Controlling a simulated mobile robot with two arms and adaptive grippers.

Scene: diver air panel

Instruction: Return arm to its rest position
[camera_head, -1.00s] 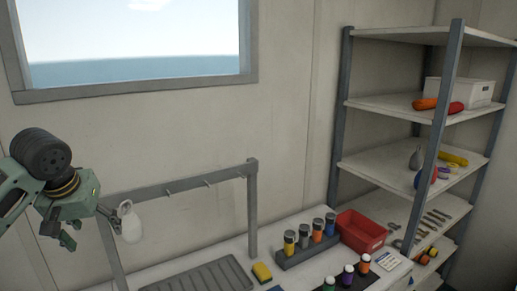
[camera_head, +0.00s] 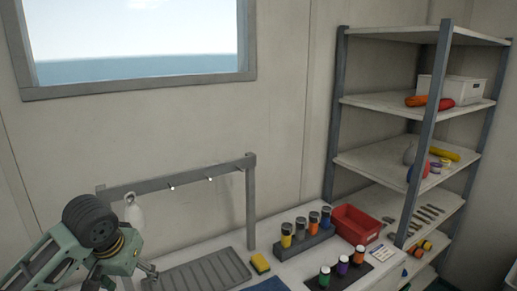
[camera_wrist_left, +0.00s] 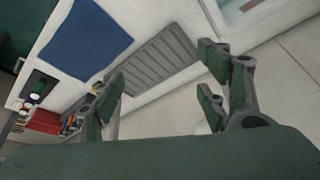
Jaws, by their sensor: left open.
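My left gripper (camera_head: 128,272) is at the lower left of the head view, in front of the rack and low beside the grey ribbed mat (camera_head: 198,276). In the left wrist view its fingers (camera_wrist_left: 165,95) are spread apart with nothing between them. A pale bulb-shaped item (camera_head: 134,213) hangs at the left end of the grey rack bar (camera_head: 190,180), apart from the gripper. My right gripper is not in either view.
A shelf unit (camera_head: 433,120) stands at the right. Floor shows in the wrist view.

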